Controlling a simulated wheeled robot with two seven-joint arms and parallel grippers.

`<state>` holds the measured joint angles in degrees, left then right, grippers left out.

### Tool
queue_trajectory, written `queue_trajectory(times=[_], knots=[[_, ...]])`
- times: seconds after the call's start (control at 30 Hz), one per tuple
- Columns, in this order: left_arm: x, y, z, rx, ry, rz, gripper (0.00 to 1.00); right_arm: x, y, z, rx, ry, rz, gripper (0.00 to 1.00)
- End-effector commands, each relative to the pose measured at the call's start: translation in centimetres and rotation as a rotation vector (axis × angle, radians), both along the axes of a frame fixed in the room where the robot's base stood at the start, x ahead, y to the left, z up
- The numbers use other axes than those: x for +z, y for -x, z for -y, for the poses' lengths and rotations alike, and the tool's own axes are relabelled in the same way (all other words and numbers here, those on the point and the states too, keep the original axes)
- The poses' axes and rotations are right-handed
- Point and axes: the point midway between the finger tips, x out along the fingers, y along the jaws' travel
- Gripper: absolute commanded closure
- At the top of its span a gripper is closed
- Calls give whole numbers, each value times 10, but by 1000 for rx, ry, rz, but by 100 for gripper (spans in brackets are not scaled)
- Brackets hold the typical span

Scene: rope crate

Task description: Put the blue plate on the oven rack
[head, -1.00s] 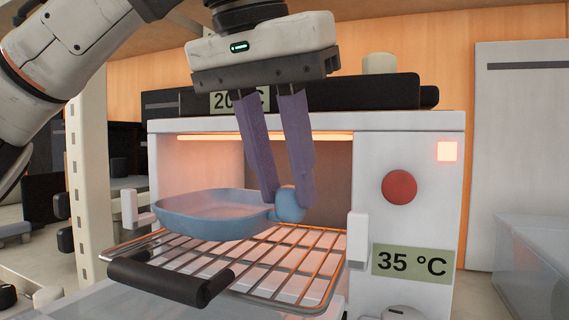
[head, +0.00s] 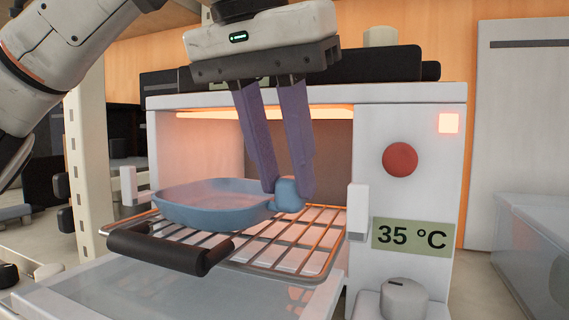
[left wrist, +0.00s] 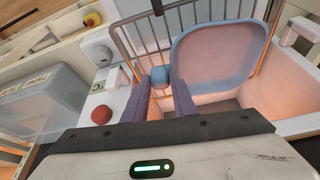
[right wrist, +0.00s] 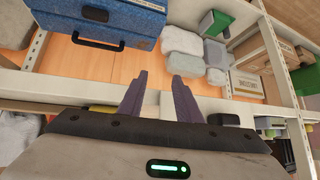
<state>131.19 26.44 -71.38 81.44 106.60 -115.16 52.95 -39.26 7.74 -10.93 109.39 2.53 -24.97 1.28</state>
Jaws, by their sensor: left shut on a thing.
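The blue plate (head: 212,206) is a shallow square dish with a stubby handle. It is level over the pulled-out oven rack (head: 285,250); whether its underside touches the wires I cannot tell. My left gripper (head: 282,190) comes down from above and is shut on the plate's handle. In the left wrist view the plate (left wrist: 218,52) lies to the right of the fingers, over the rack wires (left wrist: 140,38). My right gripper (right wrist: 160,84) shows only in the right wrist view, its fingers apart with nothing between them, facing shelves.
The white oven (head: 408,115) stands open and glows inside, with a red button (head: 400,159) and a 35 °C label (head: 412,236). The rack has a black front handle (head: 170,250). The lowered glass door (head: 180,300) lies below. A blue case (right wrist: 100,20) shows in the right wrist view.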

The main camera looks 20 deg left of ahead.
Motion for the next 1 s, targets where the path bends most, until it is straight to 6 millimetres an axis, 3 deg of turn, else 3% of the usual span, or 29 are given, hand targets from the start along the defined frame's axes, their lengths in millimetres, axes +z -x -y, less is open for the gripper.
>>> queue_trajectory(times=[0.37, 0.4, 0.5, 0.53, 1.0], knots=[[-6, 0, 0, 0, 0, 1, 100, -5, 1, 0, 0, 0, -2, 69], [-6, 0, 0, 0, 0, 1, 72, -4, 1, 0, 0, 0, -2, 69], [-5, 0, 0, 0, 0, 1, 55, -4, 1, 0, -1, 0, -2, 69], [-5, 0, 0, 0, 0, 1, 54, -4, 1, 0, -1, 0, -2, 69], [-2, 1, 0, 0, 0, 1, 54, -2, 1, 0, 0, 0, -2, 69]])
